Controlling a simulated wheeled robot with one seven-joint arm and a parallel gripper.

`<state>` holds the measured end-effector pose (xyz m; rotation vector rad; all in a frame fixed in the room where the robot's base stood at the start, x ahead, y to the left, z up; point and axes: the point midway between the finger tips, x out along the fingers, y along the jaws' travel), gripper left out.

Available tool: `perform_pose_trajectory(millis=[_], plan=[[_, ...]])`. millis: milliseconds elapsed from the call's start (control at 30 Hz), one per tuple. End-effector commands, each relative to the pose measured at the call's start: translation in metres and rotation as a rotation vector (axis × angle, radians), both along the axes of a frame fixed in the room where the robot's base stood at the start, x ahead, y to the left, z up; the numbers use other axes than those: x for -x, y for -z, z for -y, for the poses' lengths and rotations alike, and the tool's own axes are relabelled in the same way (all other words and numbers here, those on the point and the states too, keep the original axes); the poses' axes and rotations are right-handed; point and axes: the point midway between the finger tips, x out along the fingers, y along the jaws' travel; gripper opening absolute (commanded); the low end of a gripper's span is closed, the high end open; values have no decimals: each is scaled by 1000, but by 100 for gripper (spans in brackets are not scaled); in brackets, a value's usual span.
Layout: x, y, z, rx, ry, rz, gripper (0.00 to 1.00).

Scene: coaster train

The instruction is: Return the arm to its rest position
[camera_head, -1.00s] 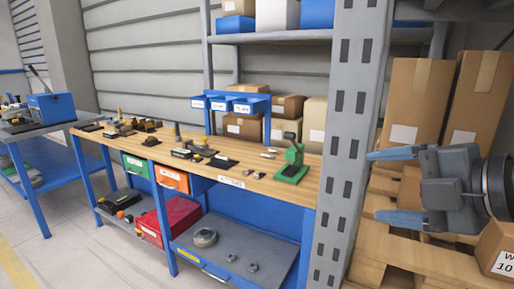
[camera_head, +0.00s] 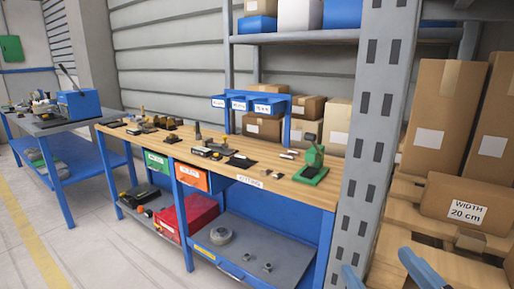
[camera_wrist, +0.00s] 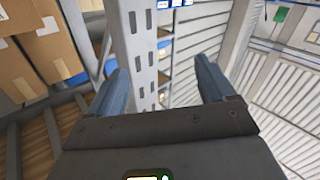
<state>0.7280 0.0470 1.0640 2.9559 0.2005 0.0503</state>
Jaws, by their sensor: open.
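My gripper (camera_wrist: 163,85) shows in the wrist view with its two blue fingers spread wide apart and nothing between them. In the head view only the tips of the blue fingers of my gripper (camera_head: 382,277) show at the bottom right edge; the rest of the arm is out of the picture. The fingers appear in front of the pallet and boxes, to the right of the grey perforated post (camera_head: 372,140). The same post stands beyond the fingers in the wrist view (camera_wrist: 137,45).
A wooden-topped workbench (camera_head: 262,178) with small tools and a green press (camera_head: 314,165) stands left of the post. Cardboard boxes, one labelled "WIDTH 20 cm" (camera_head: 438,206), fill the right side. A blue bench (camera_head: 90,122) stands far left. Floor (camera_head: 110,255) is clear at lower left.

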Motion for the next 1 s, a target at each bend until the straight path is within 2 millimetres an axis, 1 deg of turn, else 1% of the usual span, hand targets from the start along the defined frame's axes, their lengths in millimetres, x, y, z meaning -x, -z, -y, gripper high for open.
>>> perform_pose_trajectory(millis=[33, 167, 200, 267, 367, 400, 467, 500, 633, 700, 800, 900, 1000], plan=[[14, 17, -3, -46, 23, -32, 83], [50, 51, -2, -136, 90, -91, 83], [62, 61, -2, -158, 107, -108, 83], [82, 75, -1, -184, 135, -133, 83], [117, 95, 2, -214, 173, -173, 83], [131, 102, 4, -221, 186, -187, 83], [153, 111, 7, -227, 200, -208, 83], [168, 117, 10, -227, 209, -221, 83], [217, 128, 20, -218, 218, -259, 83], [241, 131, 26, -206, 213, -274, 83], [270, 130, 34, -186, 197, -289, 83], [290, 128, 41, -172, 178, -299, 83], [300, 126, 44, -165, 166, -303, 83]])
